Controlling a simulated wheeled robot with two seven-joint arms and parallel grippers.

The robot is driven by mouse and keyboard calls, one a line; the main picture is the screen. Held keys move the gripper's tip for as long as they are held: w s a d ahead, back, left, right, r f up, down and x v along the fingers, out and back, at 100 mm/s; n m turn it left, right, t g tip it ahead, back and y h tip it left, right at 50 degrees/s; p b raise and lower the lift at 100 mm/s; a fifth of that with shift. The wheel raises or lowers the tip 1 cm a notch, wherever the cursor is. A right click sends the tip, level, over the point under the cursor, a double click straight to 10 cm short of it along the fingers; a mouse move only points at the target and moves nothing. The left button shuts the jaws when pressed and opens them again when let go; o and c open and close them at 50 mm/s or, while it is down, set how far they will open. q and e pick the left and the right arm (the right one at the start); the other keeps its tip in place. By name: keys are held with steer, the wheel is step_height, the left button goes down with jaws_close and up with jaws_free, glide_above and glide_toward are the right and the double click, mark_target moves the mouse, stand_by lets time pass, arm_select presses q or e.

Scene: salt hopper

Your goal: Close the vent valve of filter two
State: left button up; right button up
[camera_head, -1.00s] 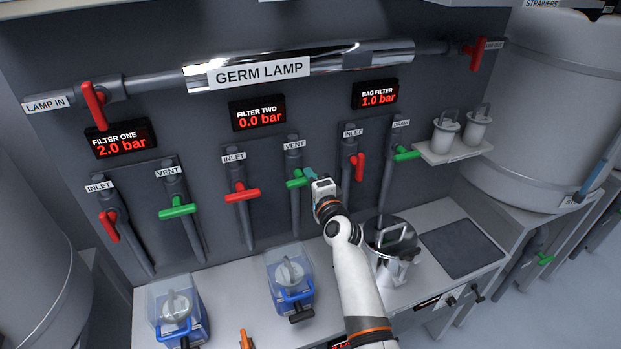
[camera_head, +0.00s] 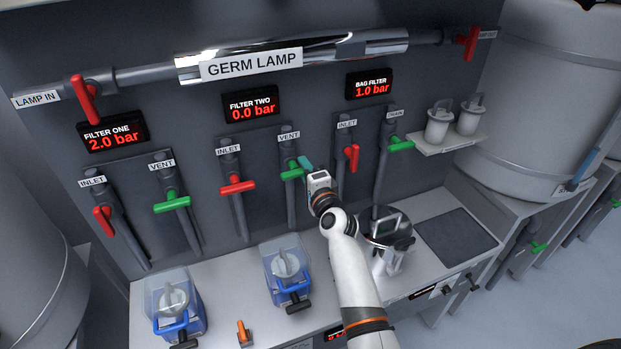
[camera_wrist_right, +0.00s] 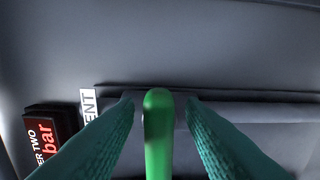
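The filter two vent valve has a green handle (camera_head: 290,173) on a grey pipe under a VENT label (camera_head: 289,136). In the head view the handle lies roughly crosswise to its pipe, its right end partly hidden by my gripper. My right gripper (camera_head: 306,165) is at this handle. In the right wrist view the green handle (camera_wrist_right: 158,135) stands between the two teal fingers (camera_wrist_right: 160,118), with a gap on each side. The gripper is open around the handle, not clamped on it. The filter two display (camera_head: 251,104) reads 0.0 bar. My left gripper is not in view.
The filter two red inlet handle (camera_head: 237,185) is to the left, the bag filter red inlet handle (camera_head: 352,158) close to the right. Below, the bench holds a blue-based clear container (camera_head: 286,272) and a steel pot (camera_head: 386,245) near my forearm. The filter one display reads 2.0 bar.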

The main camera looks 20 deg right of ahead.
steer(key=s+p, duration=0.3)
steer(key=s, duration=0.8)
steer(key=shift+s+d+p, duration=0.2)
steer(key=shift+s+p, duration=0.15)
